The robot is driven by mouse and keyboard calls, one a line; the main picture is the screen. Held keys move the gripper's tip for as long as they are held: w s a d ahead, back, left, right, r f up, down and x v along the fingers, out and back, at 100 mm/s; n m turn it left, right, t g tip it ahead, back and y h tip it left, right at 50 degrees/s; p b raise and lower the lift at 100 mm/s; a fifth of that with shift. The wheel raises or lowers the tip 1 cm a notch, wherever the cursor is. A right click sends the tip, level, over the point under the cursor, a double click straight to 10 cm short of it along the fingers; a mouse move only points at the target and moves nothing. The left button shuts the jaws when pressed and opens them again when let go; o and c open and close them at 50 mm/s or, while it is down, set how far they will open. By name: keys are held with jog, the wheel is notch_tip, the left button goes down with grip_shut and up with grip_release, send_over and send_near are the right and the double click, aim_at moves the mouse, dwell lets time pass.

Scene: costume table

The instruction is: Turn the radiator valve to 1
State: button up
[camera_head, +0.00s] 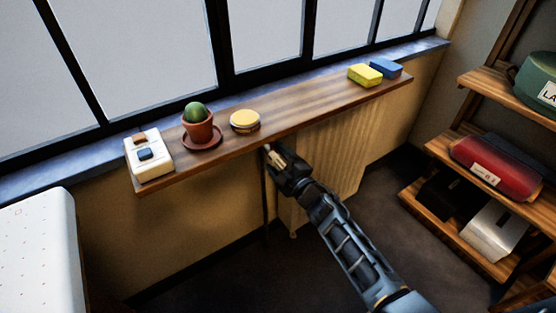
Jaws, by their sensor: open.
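The radiator (335,150) is a cream ribbed panel below the wooden window shelf. My gripper (268,151) is just under the shelf's front edge, by the radiator's left end, and is open. A thin dark pipe (265,205) runs down to the floor below the gripper. The radiator valve cannot be made out; my gripper and arm cover the area at the radiator's upper left. No number on a dial can be read. I cannot tell whether the fingers are around the valve or touching it.
On the wooden shelf (300,108) stand a white switch box (150,170), a potted cactus (198,128), a yellow-topped round tin (244,121), a yellow sponge (365,75) and a blue sponge (386,68). A rack (440,150) stands right. A white perforated unit (38,245) is at left.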

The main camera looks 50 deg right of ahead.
jog(key=shift+s, duration=0.1)
jog(key=v, duration=0.7)
jog(key=shift+s+b, duration=0.35)
jog(key=shift+a, duration=0.15)
jog(key=s+a+r+m+g+y+p, duration=0.1)
jog(key=s+a+r+m+y, duration=0.15)
jog(key=s+a, duration=0.5)
jog(key=s+a+r+m+y+p, duration=0.1)
jog(key=s+a+r, duration=0.3)
jog(key=s, duration=0.6)
jog(key=s+a+r+m+g+y+p, duration=0.1)
jog(key=s+a+r+m+p, duration=0.1)
jog(key=s+a+r+m, duration=0.4)
jog(key=s+a+r, duration=0.3)
jog(key=s+r, duration=0.4)
jog(key=shift+s+a+r+g, duration=0.2)
jog(key=shift+s+a+g, duration=0.05)
jog(key=shift+a+g, duration=0.05)
jog(key=shift+y, duration=0.25)
jog(key=shift+c, duration=0.2)
